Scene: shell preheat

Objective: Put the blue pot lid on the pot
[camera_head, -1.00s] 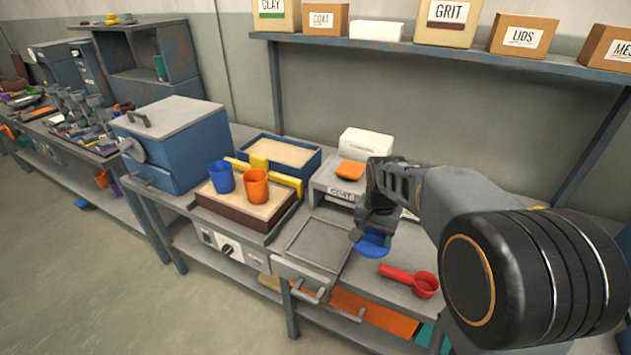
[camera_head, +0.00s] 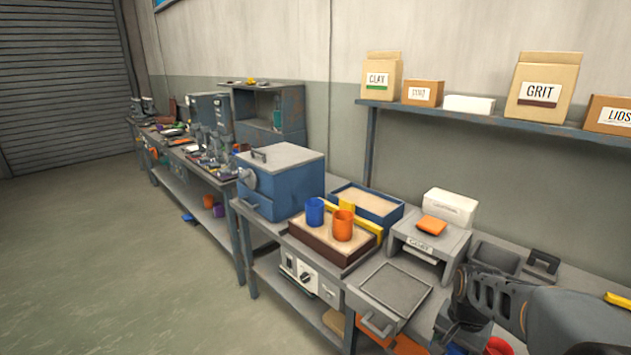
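My gripper (camera_head: 456,335) is at the bottom edge of the picture, just right of the grey square tray. Its fingertips are dark and partly cut off, so I cannot tell whether they are shut on anything. A small bit of the blue lid (camera_head: 455,349) shows right under the fingers; the rest is cut off or hidden. No pot can be made out for certain. A blue cup (camera_head: 315,211) and an orange cup (camera_head: 342,225) stand upright on the sand-coloured top of a brown box, away from my gripper.
The grey square tray (camera_head: 396,289) lies left of my gripper. A grey box-shaped unit (camera_head: 430,241) stands behind it. A red scoop (camera_head: 497,346) is partly visible at the bottom. A blue kiln-like box (camera_head: 280,182) stands farther left. The floor at left is clear.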

